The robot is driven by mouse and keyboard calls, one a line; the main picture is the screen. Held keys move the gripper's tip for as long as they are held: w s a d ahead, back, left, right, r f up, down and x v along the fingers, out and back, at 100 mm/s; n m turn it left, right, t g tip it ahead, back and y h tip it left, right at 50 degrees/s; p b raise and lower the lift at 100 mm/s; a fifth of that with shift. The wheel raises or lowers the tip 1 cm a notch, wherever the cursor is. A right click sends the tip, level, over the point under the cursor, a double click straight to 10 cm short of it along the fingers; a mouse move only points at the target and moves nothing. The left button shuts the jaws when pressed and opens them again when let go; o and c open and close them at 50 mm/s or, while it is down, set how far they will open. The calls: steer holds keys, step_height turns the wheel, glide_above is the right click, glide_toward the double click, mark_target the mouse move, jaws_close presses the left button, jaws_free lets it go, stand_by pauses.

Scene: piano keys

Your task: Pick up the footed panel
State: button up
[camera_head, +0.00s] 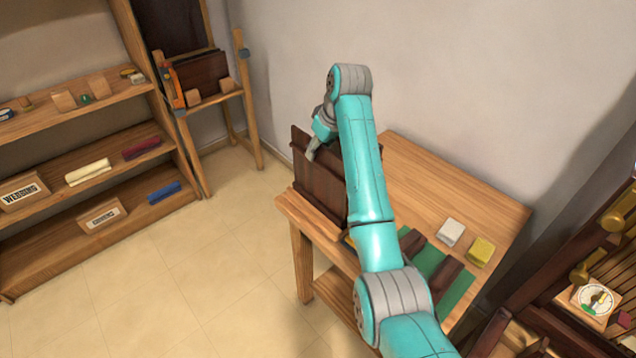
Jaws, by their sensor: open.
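A dark brown wooden panel (322,187) stands upright at the left end of the wooden table (450,195). It looks like the footed panel, though its feet cannot be made out. My arm crosses in front of its right part and hides it. My gripper (311,153) is open at the panel's upper edge, fingers pointing down. I cannot tell whether the fingers are around the panel or only in front of it. Another dark brown panel (204,77) rests on the wooden easel at the back left, between small wooden blocks.
On the table lie a green mat (459,296) with dark wooden bars (440,274), a white block (451,232) and a yellow block (481,251). Shelves (75,158) with boxes stand at the left. A wall is close behind the table. Floor at the left is clear.

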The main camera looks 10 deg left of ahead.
steer(key=shift+f, duration=0.25)
stand_by(0.3)
jaws_close()
